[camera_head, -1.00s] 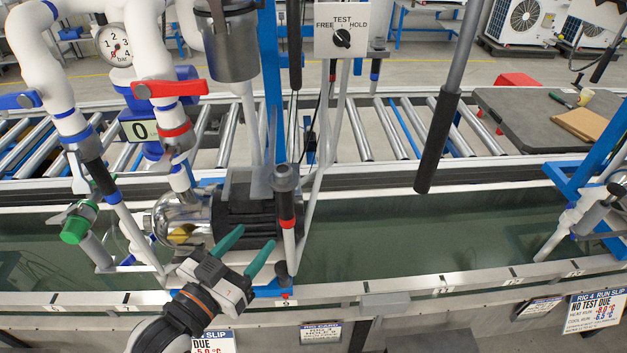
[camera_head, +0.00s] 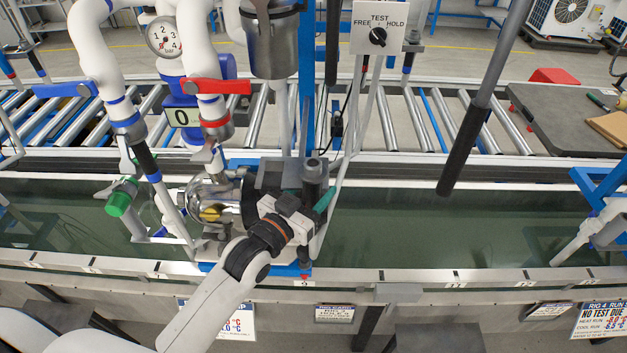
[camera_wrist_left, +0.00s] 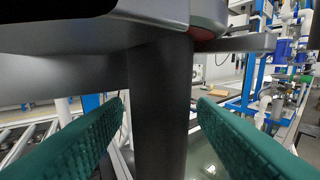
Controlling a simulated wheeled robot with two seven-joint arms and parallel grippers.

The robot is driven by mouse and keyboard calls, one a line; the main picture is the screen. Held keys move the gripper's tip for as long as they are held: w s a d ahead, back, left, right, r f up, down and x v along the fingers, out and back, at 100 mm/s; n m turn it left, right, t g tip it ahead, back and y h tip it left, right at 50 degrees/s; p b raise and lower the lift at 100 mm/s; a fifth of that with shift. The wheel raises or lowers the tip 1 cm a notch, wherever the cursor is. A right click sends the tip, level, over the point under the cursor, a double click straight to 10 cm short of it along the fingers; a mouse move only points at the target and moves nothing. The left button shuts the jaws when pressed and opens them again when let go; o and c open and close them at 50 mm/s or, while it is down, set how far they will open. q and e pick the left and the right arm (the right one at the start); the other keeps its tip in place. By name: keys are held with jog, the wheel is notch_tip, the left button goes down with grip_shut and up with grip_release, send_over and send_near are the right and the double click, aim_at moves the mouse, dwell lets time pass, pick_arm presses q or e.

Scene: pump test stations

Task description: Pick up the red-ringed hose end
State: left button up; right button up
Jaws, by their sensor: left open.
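The hose end (camera_head: 313,172) stands upright beside the black pump motor in the head view, its dark grey top showing. Its red ring is hidden behind my left gripper (camera_head: 309,200) in that view. The left gripper is open, with its green-padded fingers at the hose end. In the left wrist view a dark upright cylinder (camera_wrist_left: 160,105), which looks like the hose end, stands between the two pads with a gap on each side. A bit of red shows above it there. My right gripper is not in view.
The pump (camera_head: 212,197) and white pipes with a red-handled valve (camera_head: 215,87) stand to the left. A green-capped hose end (camera_head: 118,204) is further left. A dark hanging rod (camera_head: 462,150) is to the right. The green trough (camera_head: 430,225) is open to the right.

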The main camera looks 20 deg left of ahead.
pick_arm(q)
jog(key=shift+r, duration=0.1)
grip_shut()
dwell(0.3)
jog(key=shift+s+r+p, duration=0.1)
jog(key=shift+r+p, duration=0.05)
jog(key=shift+p, duration=0.35)
jog(key=s+d+p, duration=0.1)
jog(key=s+d, duration=0.1)
jog(key=s, duration=0.6)
jog(key=s+d+p, duration=0.2)
jog(key=s+d, duration=0.1)
jog(key=s, duration=0.5)
jog(key=w+a+f+n+y+b, duration=0.3)
jog(key=a+f+y+b, duration=0.1)
jog(key=a+b, duration=0.4)
jog(key=shift+a+f+n+t+y, duration=0.35)
jog(key=shift+a+y, duration=0.25)
jog(key=shift+y, duration=0.2)
